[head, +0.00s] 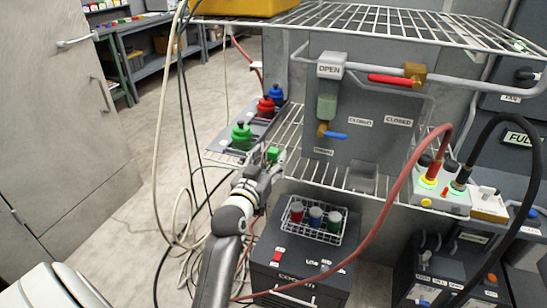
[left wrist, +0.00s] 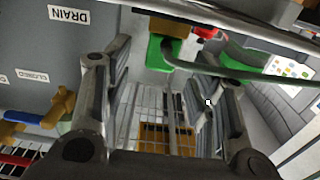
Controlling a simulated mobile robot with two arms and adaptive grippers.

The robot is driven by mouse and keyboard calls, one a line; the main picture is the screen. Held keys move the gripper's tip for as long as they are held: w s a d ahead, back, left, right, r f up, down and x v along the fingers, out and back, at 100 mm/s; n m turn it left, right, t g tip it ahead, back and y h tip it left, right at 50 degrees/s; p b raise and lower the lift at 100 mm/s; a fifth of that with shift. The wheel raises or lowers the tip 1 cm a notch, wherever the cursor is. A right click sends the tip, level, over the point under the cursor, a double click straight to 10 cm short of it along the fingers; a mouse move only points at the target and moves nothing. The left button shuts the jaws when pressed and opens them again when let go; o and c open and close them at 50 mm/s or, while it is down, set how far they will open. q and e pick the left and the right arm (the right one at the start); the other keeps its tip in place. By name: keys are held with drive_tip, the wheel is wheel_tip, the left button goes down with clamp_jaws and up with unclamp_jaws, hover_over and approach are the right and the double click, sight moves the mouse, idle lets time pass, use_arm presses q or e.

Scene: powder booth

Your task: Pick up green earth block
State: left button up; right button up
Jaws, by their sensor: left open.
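A small bright green block (head: 273,154) is at the front left part of the wire shelf, close to the grey panel. It also shows in the left wrist view (left wrist: 168,24), at the top centre. My left gripper (head: 264,171) is just in front of and below the block in the head view. In the left wrist view its two fingers (left wrist: 153,75) are spread with nothing gripped between them. The block appears beyond the fingertips. I cannot tell whether a fingertip touches it. My right gripper is not in view.
Green, red and blue knobbed pots (head: 241,136) stand on a grey tray left of the block. The grey valve panel (head: 365,140) is close on the right. A wire basket of jars (head: 315,236) sits below on the cooler (head: 290,262). Cables hang at left.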

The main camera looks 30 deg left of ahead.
sight(272, 154)
use_arm(q)
drive_tip(key=x, duration=0.3)
drive_tip(key=shift+w, duration=0.25)
drive_tip(key=shift+w+a, duration=0.1)
drive_tip(key=shift+w, duration=0.15)
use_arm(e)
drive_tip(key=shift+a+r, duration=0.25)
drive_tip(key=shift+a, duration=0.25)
use_arm(q)
drive_tip(key=c, duration=1)
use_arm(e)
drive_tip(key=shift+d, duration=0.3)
